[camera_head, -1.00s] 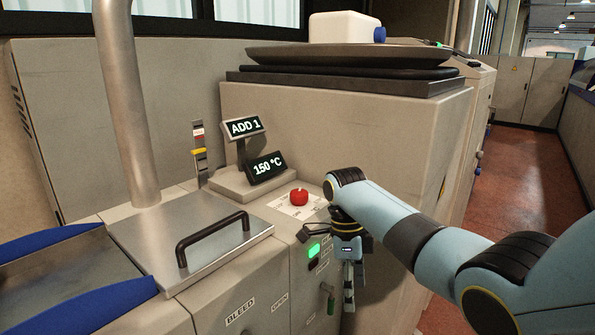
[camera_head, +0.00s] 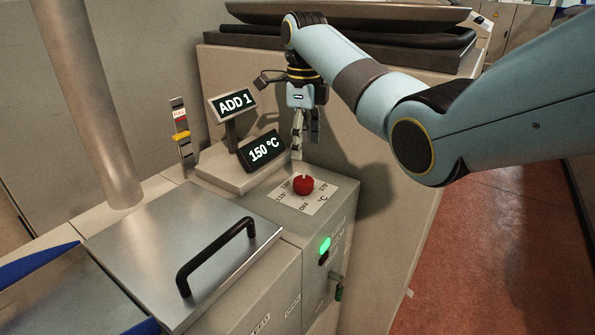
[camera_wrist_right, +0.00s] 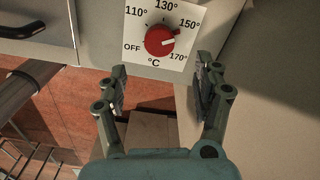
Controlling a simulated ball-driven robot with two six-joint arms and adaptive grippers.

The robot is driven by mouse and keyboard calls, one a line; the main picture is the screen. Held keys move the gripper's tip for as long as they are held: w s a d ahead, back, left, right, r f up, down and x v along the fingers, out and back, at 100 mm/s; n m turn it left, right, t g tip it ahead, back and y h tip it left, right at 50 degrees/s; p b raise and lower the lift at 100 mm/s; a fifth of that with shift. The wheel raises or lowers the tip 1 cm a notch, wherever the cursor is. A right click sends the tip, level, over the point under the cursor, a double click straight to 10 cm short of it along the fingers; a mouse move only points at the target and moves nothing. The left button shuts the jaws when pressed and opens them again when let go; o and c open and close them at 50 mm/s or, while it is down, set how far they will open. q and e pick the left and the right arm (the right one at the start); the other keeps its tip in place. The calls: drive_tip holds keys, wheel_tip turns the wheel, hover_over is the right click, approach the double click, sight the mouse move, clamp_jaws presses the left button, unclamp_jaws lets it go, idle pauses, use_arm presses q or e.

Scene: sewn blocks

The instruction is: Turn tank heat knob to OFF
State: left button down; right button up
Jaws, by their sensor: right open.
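The red tank heat knob (camera_head: 303,184) sits on a white dial plate (camera_head: 318,198) on top of the machine. It also shows in the right wrist view (camera_wrist_right: 159,40), where its white mark points to the right, between 150° and 170°; OFF is printed at the dial's lower left. My right gripper (camera_head: 304,150) hangs fingers-down just above and behind the knob in the head view. In the right wrist view the gripper (camera_wrist_right: 160,80) has its fingers apart with nothing between them, and the knob lies beyond the fingertips. My left gripper is not in view.
Displays reading ADD 1 (camera_head: 234,104) and 150 °C (camera_head: 263,149) stand just left of my right gripper. A metal lid with a black handle (camera_head: 215,257) lies at lower left. A green light (camera_head: 324,244) is on the front panel.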

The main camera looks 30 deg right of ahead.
sight(303, 180)
wheel_tip(303, 180, down, 5)
drive_tip(key=shift+f, duration=0.15)
wheel_tip(303, 180, down, 4)
drive_tip(key=c, duration=0.4)
drive_tip(key=shift+c, duration=1)
drive_tip(key=c, duration=0.6)
use_arm(q)
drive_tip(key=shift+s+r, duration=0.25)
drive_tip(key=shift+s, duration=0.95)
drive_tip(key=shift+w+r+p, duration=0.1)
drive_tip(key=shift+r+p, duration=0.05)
drive_tip(key=shift+p, duration=0.25)
use_arm(e)
drive_tip(key=shift+n, duration=0.3)
